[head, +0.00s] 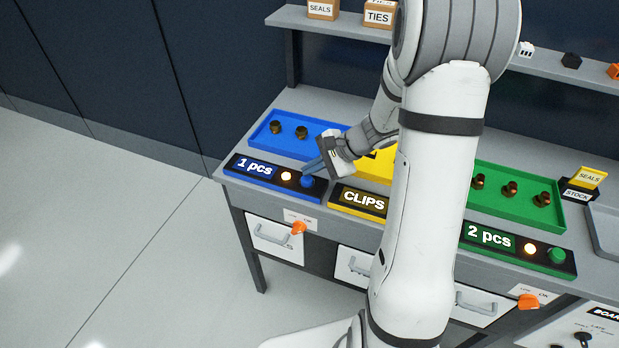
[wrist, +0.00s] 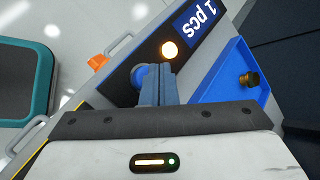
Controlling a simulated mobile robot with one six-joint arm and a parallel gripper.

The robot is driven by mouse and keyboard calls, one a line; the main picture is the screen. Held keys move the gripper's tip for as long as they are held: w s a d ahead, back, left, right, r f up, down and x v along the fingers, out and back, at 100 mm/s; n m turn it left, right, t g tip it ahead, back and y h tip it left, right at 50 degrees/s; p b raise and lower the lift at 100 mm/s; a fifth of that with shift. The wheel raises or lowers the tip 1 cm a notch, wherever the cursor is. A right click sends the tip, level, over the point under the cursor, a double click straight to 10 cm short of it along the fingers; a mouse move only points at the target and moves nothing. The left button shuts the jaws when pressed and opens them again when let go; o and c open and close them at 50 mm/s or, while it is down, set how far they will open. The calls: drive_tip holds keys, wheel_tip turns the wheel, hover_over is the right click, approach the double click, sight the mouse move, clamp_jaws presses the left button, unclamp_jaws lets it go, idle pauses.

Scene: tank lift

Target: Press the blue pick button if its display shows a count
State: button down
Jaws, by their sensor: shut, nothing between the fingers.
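The blue pick button (head: 307,181) sits at the right end of the blue panel, beside a lit lamp (head: 286,176). The panel's display (head: 255,167) reads "1 pcs". In the wrist view the blue button (wrist: 139,76) shows partly behind my fingertips, and the display (wrist: 198,22) appears upside down. My gripper (head: 315,165) is shut and empty, with its fingertips right at the button. I cannot tell whether they touch it. The blue tray (head: 262,137) behind the panel holds dark brass-coloured fittings.
A yellow tray (head: 378,165) and a "CLIPS" panel (head: 362,200) stand to the right, partly behind my arm. Further right are a green tray (head: 490,204) and a "2 pcs" panel (head: 490,237) with a green button (head: 557,255). A shelf (head: 340,22) with boxes runs above.

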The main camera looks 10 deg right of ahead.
sight(312, 179)
drive_tip(key=shift+f, duration=0.1)
drive_tip(key=shift+f+b, duration=0.4)
drive_tip(key=shift+b, duration=0.25)
drive_tip(key=shift+f+b, duration=0.5)
drive_tip(key=shift+b, duration=0.05)
idle(0.6)
drive_tip(key=shift+r, duration=0.15)
drive_tip(key=shift+r+p, duration=0.6)
drive_tip(key=shift+r, duration=0.25)
drive_tip(key=shift+r+p, duration=1.65)
drive_tip(key=shift+r, duration=0.9)
